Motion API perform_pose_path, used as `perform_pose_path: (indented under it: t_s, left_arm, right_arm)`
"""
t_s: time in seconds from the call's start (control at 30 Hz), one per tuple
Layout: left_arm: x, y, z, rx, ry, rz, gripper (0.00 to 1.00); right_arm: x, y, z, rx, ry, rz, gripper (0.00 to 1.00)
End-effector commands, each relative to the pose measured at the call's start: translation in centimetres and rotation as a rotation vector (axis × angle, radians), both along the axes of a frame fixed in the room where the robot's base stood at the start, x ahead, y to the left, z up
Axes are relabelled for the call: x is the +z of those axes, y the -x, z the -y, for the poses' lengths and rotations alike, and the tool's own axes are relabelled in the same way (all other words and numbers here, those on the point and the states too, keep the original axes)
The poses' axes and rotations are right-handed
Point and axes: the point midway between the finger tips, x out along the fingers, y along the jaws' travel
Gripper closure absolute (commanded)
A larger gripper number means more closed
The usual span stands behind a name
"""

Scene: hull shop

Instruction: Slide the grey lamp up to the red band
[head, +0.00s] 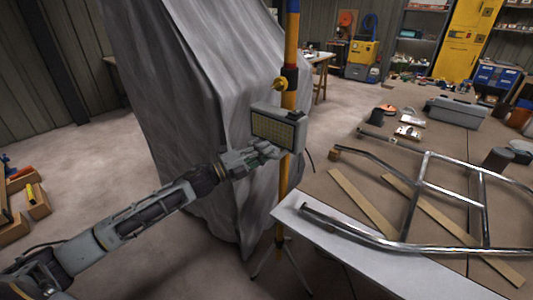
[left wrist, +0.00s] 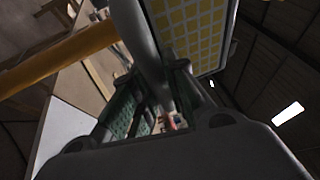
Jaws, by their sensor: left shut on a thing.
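The grey lamp (head: 299,133), a box with a yellowish gridded face, is beside the upright yellow pole (head: 291,40). In the left wrist view the lamp's gridded panel (left wrist: 195,25) fills the top. A dark collar (head: 289,73) with a yellow knob (head: 278,85) is on the pole above the lamp. A reddish stretch shows between collar and lamp; I cannot tell surely whether it is the red band. My left gripper (head: 266,152) is shut at the lamp's lower side, on a grey bar-like part (left wrist: 138,35) in the wrist view. My right gripper is out of view.
A grey draped sheet (head: 190,80) hangs close behind the pole and left arm. At right, a workbench (head: 320,190) holds a metal tube frame (head: 412,210), wooden strips and a grey toolbox (head: 455,112). Open floor lies at left.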

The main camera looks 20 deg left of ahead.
Motion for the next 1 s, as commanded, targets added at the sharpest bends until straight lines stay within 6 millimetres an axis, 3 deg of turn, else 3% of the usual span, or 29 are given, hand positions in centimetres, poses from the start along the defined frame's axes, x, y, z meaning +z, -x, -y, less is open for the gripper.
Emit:
perform_pose_path:
  t_s: [0.33,0.37,0.53,1.0]
  left_arm:
    - [0.29,-0.04,-0.07,0.001,0.002,0.004,1.00]
    - [0.29,-0.04,-0.07,0.001,0.002,0.004,0.83]
    - [0.19,-0.03,-0.05,0.000,0.001,0.003,0.63]
    - [0.02,0.13,-0.15,0.000,0.001,0.001,0.63]
  right_arm:
    - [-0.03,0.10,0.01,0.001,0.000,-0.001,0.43]
    - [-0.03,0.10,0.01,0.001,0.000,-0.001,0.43]
    - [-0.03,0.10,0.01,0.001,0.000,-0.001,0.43]
    - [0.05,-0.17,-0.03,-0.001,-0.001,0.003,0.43]
